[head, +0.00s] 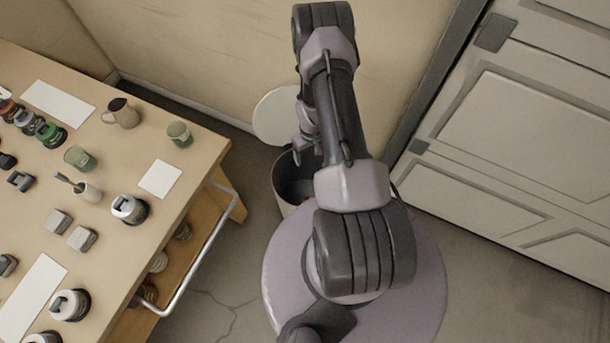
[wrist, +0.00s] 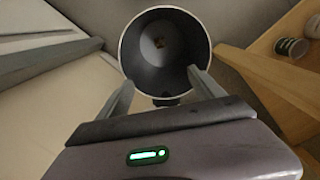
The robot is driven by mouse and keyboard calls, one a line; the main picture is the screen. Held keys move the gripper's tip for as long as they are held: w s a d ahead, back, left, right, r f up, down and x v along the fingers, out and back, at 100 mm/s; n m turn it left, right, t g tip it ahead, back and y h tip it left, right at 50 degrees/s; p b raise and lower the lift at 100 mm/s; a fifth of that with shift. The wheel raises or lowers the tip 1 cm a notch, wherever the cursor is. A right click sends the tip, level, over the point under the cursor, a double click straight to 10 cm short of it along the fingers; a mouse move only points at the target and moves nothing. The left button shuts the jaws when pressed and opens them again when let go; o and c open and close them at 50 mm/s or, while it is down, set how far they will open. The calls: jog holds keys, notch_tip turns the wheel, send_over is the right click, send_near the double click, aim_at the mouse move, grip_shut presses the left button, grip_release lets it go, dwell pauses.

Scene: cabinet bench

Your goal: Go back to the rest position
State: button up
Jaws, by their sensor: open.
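My gripper (wrist: 161,76) shows in the wrist view with its two fingers spread and nothing between them. The round mouth of a bin (wrist: 165,92) lies beyond the fingertips, with a dark inside and a small brownish thing at its bottom. In the head view the bin (head: 283,187) stands on the floor by the wall, partly behind my arm. Its pale round lid (head: 272,117) is tilted up at the back.
A wooden bench (head: 130,238) at the left holds mugs, cups, cards and several small items. A metal rail (head: 205,243) runs along its side, above a lower shelf. A panelled cabinet door (head: 530,150) stands at the right. Bare floor lies at the lower right.

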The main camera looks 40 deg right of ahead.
notch_tip(320, 180, up, 4)
jog(key=shift+r+p, duration=0.15)
jog(key=shift+p, duration=0.25)
